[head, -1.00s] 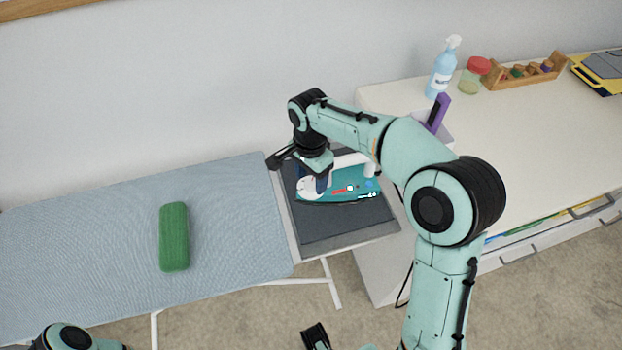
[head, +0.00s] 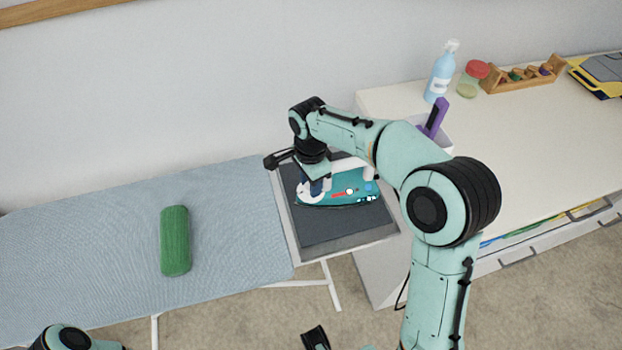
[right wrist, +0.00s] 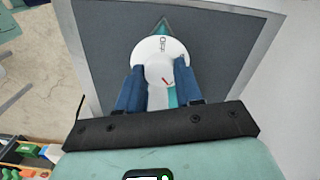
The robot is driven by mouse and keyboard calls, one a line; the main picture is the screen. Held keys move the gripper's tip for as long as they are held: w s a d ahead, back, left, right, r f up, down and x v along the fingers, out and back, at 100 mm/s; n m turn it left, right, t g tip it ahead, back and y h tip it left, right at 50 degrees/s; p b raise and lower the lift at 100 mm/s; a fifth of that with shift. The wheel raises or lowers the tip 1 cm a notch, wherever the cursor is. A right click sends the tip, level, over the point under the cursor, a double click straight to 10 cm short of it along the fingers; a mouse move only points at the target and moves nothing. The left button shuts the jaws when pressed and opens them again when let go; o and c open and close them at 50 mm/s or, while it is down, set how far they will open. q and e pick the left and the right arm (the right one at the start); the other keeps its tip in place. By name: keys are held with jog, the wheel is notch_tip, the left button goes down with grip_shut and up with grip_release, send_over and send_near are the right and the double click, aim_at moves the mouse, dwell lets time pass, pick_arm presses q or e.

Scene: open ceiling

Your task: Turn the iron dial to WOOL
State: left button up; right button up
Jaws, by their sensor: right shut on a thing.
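The teal and white iron (head: 345,192) lies on the dark rest pad at the right end of the ironing board. Its white round dial (head: 309,192) also shows from above in the right wrist view (right wrist: 160,58), with dark lettering near its top edge and a red pointer mark near its lower edge. My right gripper (right wrist: 160,78) is shut on the dial, its two blue fingers at the left and right sides of the disc. The setting words are too small to read. The fingers are partly hidden in the head view. My left gripper does not show clearly.
A green roll-shaped cushion (head: 175,240) lies on the blue ironing board (head: 90,240). The white cabinet at right bears a spray bottle (head: 440,75), a red-lidded jar (head: 473,78), a wooden rack (head: 522,78) and a yellow-grey case (head: 600,75). The dark pad (head: 335,233) is bare in front of the iron.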

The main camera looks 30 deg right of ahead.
jog(key=shift+m, duration=0.3)
jog(key=o, duration=1)
jog(key=shift+o, duration=0.2)
jog(key=shift+r, duration=0.1)
notch_tip(320, 180, up, 13)
jog(key=p, duration=0.2)
